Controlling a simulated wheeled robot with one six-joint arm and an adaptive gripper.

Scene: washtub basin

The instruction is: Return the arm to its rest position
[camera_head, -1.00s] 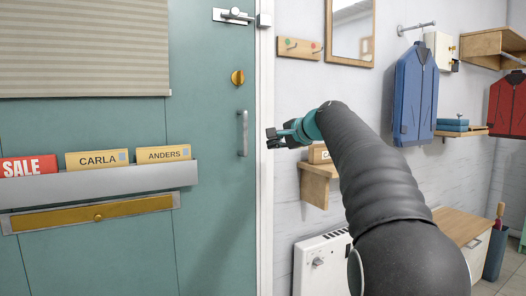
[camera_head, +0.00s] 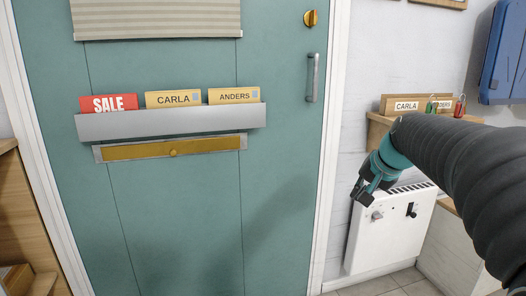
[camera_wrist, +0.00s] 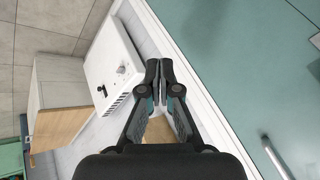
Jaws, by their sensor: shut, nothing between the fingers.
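My gripper (camera_head: 364,192) is at the end of my dark arm, on the right of the head view, in front of the white heater and right of the door frame. It points downward and is empty. In the wrist view my gripper (camera_wrist: 159,66) has its two dark fingertips together, with nothing between them. My arm reaches in from the right edge of the head view.
A teal door (camera_head: 170,215) carries a grey rack (camera_head: 172,122) with SALE, CARLA and ANDERS cards above a brass mail slot (camera_head: 172,149). A white heater (camera_head: 390,235) stands by the wall below a wooden shelf (camera_head: 376,119).

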